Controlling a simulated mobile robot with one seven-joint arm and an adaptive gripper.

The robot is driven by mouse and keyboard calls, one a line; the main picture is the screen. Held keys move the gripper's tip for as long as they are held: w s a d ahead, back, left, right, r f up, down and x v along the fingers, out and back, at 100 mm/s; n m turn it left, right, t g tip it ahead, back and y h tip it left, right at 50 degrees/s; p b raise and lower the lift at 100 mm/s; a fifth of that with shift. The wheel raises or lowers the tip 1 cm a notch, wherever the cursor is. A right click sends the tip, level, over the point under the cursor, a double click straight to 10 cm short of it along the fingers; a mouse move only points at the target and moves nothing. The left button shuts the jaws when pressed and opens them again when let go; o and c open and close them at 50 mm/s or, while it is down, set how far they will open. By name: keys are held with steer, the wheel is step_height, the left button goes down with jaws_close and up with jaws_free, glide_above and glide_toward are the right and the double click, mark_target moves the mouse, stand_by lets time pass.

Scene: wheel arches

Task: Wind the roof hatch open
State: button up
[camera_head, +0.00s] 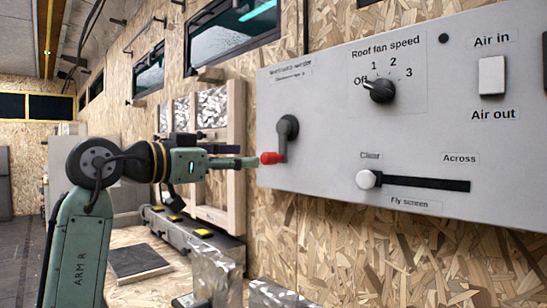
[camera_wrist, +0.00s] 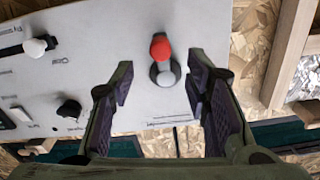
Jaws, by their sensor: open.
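The winding crank is a dark grey arm (camera_head: 288,130) on the grey wall panel, with a red knob (camera_head: 271,158) at its lower end. In the wrist view the red knob (camera_wrist: 161,47) shows above the grey crank hub (camera_wrist: 165,76). My gripper (camera_head: 252,162) reaches in from the left, its fingertips right beside the knob. In the wrist view my gripper (camera_wrist: 158,68) is open, one finger on each side of the crank and apart from it. The knob appears just ahead of the fingertips. The roof hatch cannot be made out.
The panel (camera_head: 330,110) also carries a fan speed dial (camera_head: 380,90), a white air rocker switch (camera_head: 492,75) and a fly screen slider (camera_head: 367,180). A wooden frame (camera_head: 236,160) stands left of the panel. Benches and boxes lie below it.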

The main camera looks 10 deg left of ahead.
mark_target(264, 158)
steer(key=p+x, duration=0.1)
steer(key=x, duration=0.8)
steer(key=shift+c, duration=0.4)
jaws_close()
